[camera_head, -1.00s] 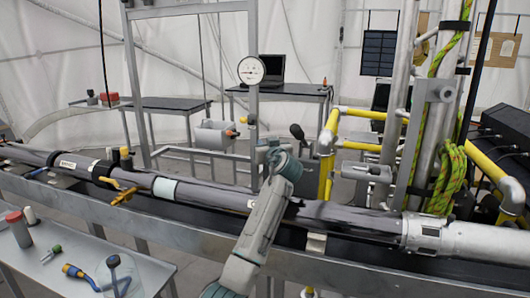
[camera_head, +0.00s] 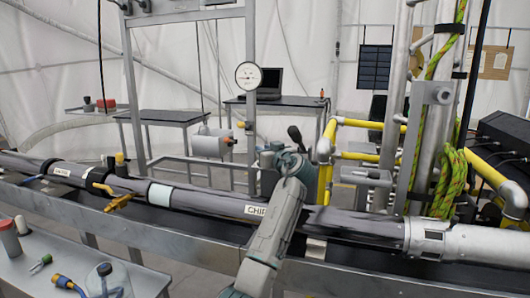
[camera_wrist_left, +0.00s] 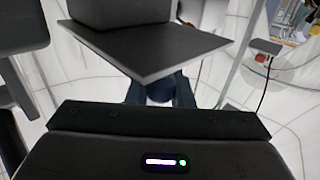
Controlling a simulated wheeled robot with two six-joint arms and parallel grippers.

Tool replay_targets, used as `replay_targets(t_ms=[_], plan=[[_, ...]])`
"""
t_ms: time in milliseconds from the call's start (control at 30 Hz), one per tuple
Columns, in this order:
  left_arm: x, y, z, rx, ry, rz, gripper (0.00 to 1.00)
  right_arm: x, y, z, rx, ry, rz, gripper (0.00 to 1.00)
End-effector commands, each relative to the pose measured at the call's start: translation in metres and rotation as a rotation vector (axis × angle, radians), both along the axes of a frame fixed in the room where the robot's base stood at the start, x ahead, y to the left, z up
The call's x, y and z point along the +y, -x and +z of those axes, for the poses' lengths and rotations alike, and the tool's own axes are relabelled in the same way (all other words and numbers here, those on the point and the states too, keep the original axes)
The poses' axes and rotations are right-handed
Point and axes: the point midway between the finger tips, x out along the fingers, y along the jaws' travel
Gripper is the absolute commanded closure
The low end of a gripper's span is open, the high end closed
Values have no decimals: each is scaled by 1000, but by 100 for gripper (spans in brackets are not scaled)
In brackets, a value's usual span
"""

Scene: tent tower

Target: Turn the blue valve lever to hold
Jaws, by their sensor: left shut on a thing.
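A small blue lever (camera_head: 35,179) shows on the far left of the long grey pipe (camera_head: 215,200); I cannot tell if it is the task's valve lever. My left arm comes up from the bottom middle and crosses in front of the pipe beside a "CHIP" label. My left gripper (camera_head: 268,181) is at its far end, at the pipe, mostly hidden by my wrist. In the left wrist view, the gripper (camera_wrist_left: 160,92) is shut on a dark blue piece, seen only in part between the fingers. My right gripper is not in view.
A yellow lever (camera_head: 118,200) juts from the pipe left of my arm. A gauge (camera_head: 248,76) stands behind. Yellow pipes (camera_head: 355,155) and coiled green rope (camera_head: 450,180) are at right.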

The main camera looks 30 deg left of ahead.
Motion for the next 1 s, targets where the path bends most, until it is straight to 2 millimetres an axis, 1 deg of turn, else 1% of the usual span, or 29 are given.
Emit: replay_targets(t_ms=[233,267,300,333,367,633,767,800,900,1000], plan=[[0,0,-2,2,2,-1,100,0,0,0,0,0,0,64],[0,0,-2,2,2,0,74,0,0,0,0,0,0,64],[0,0,-2,2,2,-1,66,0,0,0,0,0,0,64],[0,0,-1,2,2,0,60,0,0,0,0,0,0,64],[0,0,-1,2,1,-1,58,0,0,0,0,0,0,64],[-1,0,-1,1,1,-1,58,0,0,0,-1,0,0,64],[-10,5,-2,0,1,-3,58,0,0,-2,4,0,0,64],[-15,8,-2,-2,1,-3,58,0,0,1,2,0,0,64],[-32,18,-4,-1,3,-4,58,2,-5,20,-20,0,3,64],[-50,29,-3,-2,3,-4,58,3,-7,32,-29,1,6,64]])
